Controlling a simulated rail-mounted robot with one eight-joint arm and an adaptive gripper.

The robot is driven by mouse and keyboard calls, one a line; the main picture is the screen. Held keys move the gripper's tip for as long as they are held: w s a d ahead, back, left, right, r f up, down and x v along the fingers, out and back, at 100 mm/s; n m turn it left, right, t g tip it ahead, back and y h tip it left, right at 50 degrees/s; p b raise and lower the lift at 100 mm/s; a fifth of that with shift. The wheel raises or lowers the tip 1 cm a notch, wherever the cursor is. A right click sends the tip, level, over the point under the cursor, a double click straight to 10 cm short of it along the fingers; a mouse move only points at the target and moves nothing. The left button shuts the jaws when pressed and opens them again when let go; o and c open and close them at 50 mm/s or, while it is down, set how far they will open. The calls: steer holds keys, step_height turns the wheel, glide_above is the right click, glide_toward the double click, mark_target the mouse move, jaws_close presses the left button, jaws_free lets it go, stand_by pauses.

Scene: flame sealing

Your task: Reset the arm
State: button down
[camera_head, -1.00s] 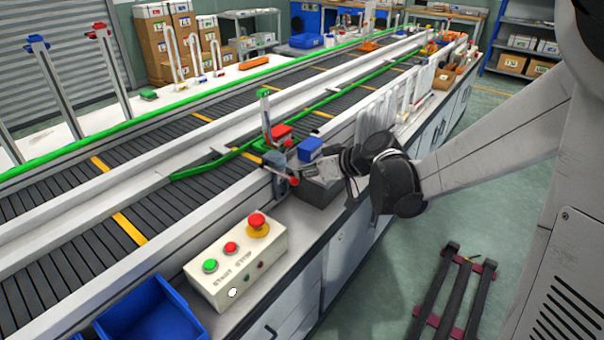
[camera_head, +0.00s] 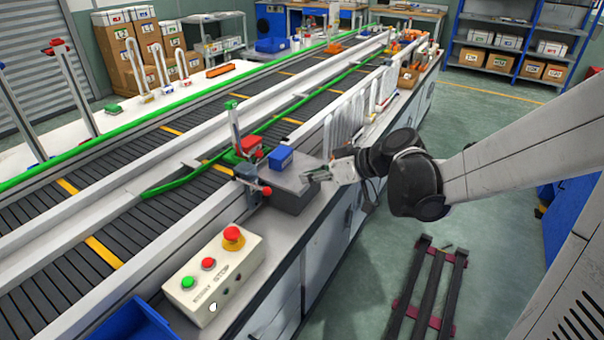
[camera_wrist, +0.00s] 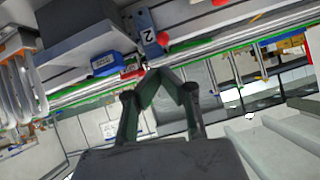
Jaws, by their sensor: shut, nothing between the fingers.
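My gripper (camera_head: 312,177) is at the end of my arm, which reaches in from the right in the head view. It is beside a grey box (camera_head: 292,192) on the side counter, near the box's right top edge; I cannot tell whether it touches. In the wrist view my gripper (camera_wrist: 170,72) points away from the camera, its fingertips together and nothing between them. The grey box also shows upside down at the top of the wrist view (camera_wrist: 75,30).
A blue block (camera_head: 280,158) sits on the grey box. A red-handled device (camera_head: 249,180) stands left of it by the conveyor (camera_head: 130,215). A button panel (camera_head: 212,275) and a blue bin (camera_head: 135,322) are nearer.

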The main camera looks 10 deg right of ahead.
steer(key=s+d+r+m+h, duration=0.1)
steer(key=s+m+h, duration=0.2)
steer(key=s, duration=0.7)
steer(key=s+d+r+m+h, duration=0.1)
steer(key=s+m+h, duration=0.3)
steer(key=s, duration=0.7)
steer(key=shift+s+d+r+g+h, duration=0.2)
steer(key=shift+d+r+g+h, duration=0.1)
steer(key=shift+d+h, duration=0.45)
